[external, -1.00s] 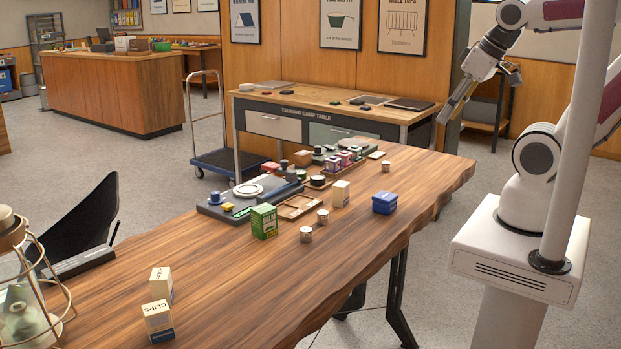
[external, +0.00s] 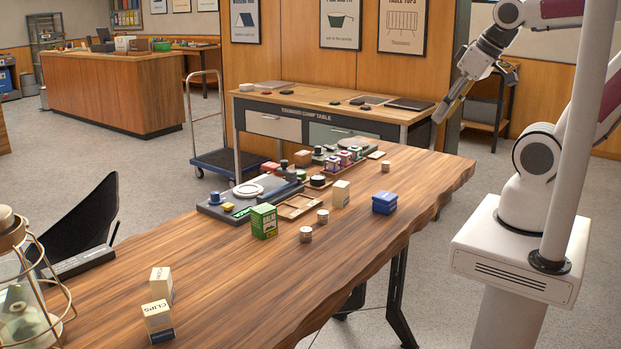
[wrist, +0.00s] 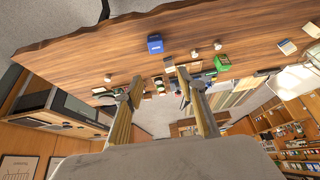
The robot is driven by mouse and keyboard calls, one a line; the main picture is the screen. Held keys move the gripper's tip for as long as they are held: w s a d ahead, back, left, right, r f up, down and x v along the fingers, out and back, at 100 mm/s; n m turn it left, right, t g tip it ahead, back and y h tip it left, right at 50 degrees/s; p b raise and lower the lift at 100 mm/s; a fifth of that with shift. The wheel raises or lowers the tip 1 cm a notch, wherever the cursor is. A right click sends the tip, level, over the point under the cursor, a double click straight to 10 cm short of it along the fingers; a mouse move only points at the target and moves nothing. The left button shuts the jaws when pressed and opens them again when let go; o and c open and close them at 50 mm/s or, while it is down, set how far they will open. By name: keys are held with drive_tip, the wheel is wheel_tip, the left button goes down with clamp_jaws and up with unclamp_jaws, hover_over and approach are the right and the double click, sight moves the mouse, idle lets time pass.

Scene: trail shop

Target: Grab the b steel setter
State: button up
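Small steel-coloured cylinders stand on the wooden table: one at the front (external: 306,234), one just behind it (external: 322,216), and one farther right (external: 386,166). No letter on them is readable, so I cannot tell which is the b steel setter. Small pale cylinders also show in the wrist view, one at the middle (wrist: 194,53) and one near the green box (wrist: 218,45). My gripper (external: 442,112) is up beyond the table's right end, apart from everything. In the wrist view its two fingers (wrist: 159,77) are spread with nothing held between them.
A blue tin (external: 384,203), a cream box (external: 341,194) and a green box (external: 264,222) stand near the cylinders. Trays and a grey device (external: 222,211) lie behind. Two cream boxes and a lantern (external: 30,290) are at the near left. The table's front right is clear.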

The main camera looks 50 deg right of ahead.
drive_tip(key=w+a+r+m+t+y, duration=0.1)
drive_tip(key=w+a+r+t+y, duration=0.15)
drive_tip(key=w+a, duration=0.65)
drive_tip(key=w+a+r+t+y, duration=0.1)
drive_tip(key=w+a+r+y, duration=0.15)
drive_tip(key=w+a, duration=0.65)
drive_tip(key=w+a+f+m+t+h, duration=0.1)
drive_tip(key=w+a+f+m, duration=0.1)
drive_tip(key=w, duration=0.5)
drive_tip(key=w+a+f+m+t+h, duration=0.1)
drive_tip(key=w+a+m, duration=0.15)
drive_tip(key=w, duration=0.35)
wheel_tip(320, 180, down, 14)
drive_tip(key=w+a+m+h, duration=0.2)
drive_tip(key=m+h, duration=0.2)
drive_tip(key=h, duration=0.2)
drive_tip(key=s+f+g+h, duration=0.1)
drive_tip(key=s+f+h, duration=0.1)
drive_tip(key=s+f, duration=0.2)
drive_tip(key=s+d+f+m+g+h, duration=0.1)
drive_tip(key=s+f+h, duration=0.2)
drive_tip(key=s+f, duration=0.1)
drive_tip(key=s+d+f+g+h, duration=0.1)
drive_tip(key=s+f+g+h, duration=0.1)
drive_tip(key=s+f, duration=0.3)
drive_tip(key=shift+s+d+f+m+h, duration=0.1)
drive_tip(key=shift+d+f+m+h, duration=0.1)
drive_tip(key=shift+m+h, duration=0.25)
